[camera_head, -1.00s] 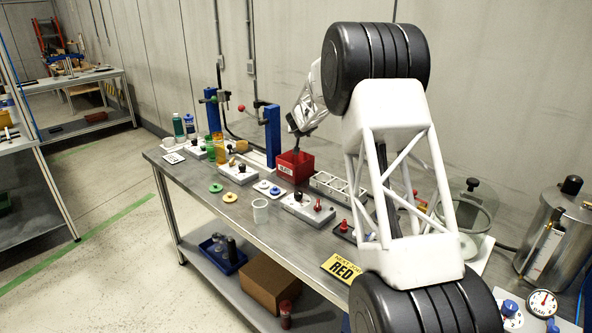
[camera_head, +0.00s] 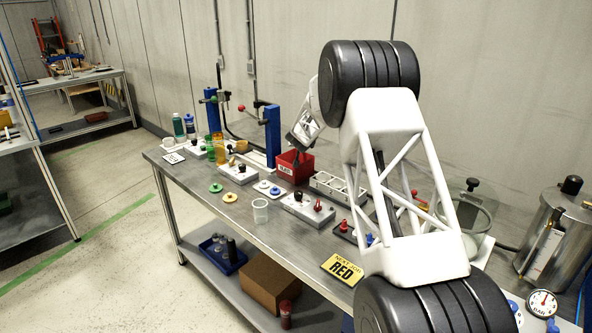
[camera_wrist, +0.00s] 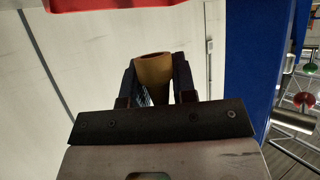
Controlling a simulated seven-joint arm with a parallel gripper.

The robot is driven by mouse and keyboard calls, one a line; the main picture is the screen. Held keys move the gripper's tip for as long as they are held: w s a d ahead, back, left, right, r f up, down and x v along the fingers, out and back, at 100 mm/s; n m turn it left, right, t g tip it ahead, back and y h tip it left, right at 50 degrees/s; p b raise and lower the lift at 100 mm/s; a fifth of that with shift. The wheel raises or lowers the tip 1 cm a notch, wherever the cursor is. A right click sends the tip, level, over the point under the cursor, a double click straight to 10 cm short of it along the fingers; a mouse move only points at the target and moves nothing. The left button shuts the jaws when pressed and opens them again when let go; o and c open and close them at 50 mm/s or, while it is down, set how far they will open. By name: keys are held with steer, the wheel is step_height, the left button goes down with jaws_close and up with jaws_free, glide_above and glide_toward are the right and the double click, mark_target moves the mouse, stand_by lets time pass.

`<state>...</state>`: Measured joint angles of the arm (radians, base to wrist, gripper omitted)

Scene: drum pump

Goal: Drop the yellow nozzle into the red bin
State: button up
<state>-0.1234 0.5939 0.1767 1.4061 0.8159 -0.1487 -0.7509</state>
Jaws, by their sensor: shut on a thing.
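My gripper (camera_wrist: 154,82) is shut on the yellow nozzle (camera_wrist: 153,68), a tan-yellow hollow piece gripped between the two dark fingers in the wrist view. The red bin (camera_head: 287,170) stands on the bench by the blue frame in the head view. Its red edge also shows along the top of the wrist view (camera_wrist: 100,4). In the head view my gripper (camera_head: 296,158) is at the bin's upper right part, and the nozzle cannot be made out there. Whether the nozzle is over the opening or beside it is not clear.
A blue upright (camera_head: 272,137) stands close behind the bin and fills the right of the wrist view (camera_wrist: 252,80). A white slotted rack (camera_head: 335,187) and a block with knobs (camera_head: 308,207) stand in front. A clear cup (camera_head: 261,211) is near the bench edge.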

steer(key=o, duration=1)
steer(key=shift+c, duration=0.2)
steer(key=shift+s+r, duration=0.1)
steer(key=v, duration=0.7)
steer(key=shift+s, duration=0.25)
steer(key=shift+r, duration=0.15)
stand_by(0.4)
